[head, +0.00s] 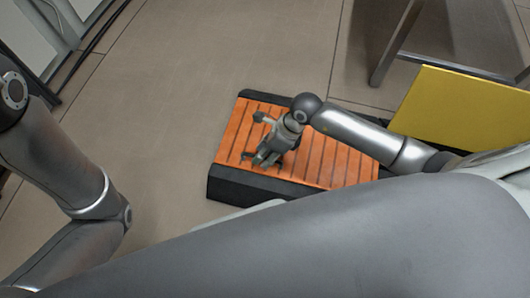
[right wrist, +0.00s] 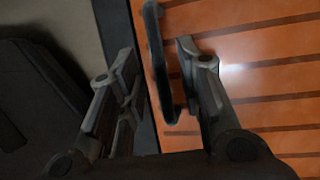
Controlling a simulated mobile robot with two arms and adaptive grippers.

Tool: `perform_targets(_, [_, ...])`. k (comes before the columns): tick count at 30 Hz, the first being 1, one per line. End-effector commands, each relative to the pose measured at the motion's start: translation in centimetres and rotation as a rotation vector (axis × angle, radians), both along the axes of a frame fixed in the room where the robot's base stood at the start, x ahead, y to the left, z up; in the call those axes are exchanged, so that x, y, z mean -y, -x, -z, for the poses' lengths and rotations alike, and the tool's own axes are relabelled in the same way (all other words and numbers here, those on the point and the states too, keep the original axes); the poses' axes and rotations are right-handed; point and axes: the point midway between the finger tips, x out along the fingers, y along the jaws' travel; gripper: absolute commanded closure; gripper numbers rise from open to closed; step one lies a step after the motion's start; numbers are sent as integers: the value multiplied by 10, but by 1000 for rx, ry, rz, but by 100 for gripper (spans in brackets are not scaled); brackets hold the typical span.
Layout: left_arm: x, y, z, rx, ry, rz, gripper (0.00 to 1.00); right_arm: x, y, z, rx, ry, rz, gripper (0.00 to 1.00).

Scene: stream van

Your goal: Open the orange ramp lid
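The orange ramp lid (head: 330,162) has dark grooves and lies flat on a black base (head: 285,189) on the floor. It looks closed. My right gripper (head: 262,159) is low over the left part of the lid. In the right wrist view, a dark bar-shaped handle (right wrist: 157,55) stands near the lid's edge, beside the orange slats (right wrist: 265,65). The right gripper's fingers (right wrist: 163,88) are apart, with the handle between them; I cannot tell whether either finger touches it. My left arm shows at the left of the head view, but its gripper is out of the picture.
A yellow panel (head: 462,108) stands right of the ramp. A metal table leg (head: 396,45) is behind it. Dark cables (head: 92,45) run along the wall at the upper left. The tiled floor (head: 170,110) left of the ramp is clear.

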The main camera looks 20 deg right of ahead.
Motion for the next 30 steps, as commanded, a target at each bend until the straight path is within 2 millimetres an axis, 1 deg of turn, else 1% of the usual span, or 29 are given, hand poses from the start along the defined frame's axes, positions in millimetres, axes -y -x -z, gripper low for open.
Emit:
perform_targets(4, [0, 0, 0, 0, 0, 0, 64, 0, 0, 0, 0, 0, 0, 68])
perform_targets(9, [0, 0, 0, 0, 0, 0, 64, 0, 0, 0, 0, 0, 0, 90])
perform_targets(11, [0, 0, 0, 0, 0, 0, 64, 0, 0, 0, 0, 0, 0, 98])
perform_targets(12, [0, 0, 0, 0, 0, 0, 64, 0, 0, 0, 0, 0, 0, 100])
perform_targets(23, [0, 0, -1, 0, 0, 1, 64, 1, 0, -2, -3, -2, 1, 100])
perform_targets(26, [0, 0, -3, 2, 0, 1, 64, 1, -2, -6, -14, -9, 1, 100])
perform_targets(30, [-1, -3, -5, -7, 4, 4, 64, 4, -5, -17, -49, -33, 1, 100])
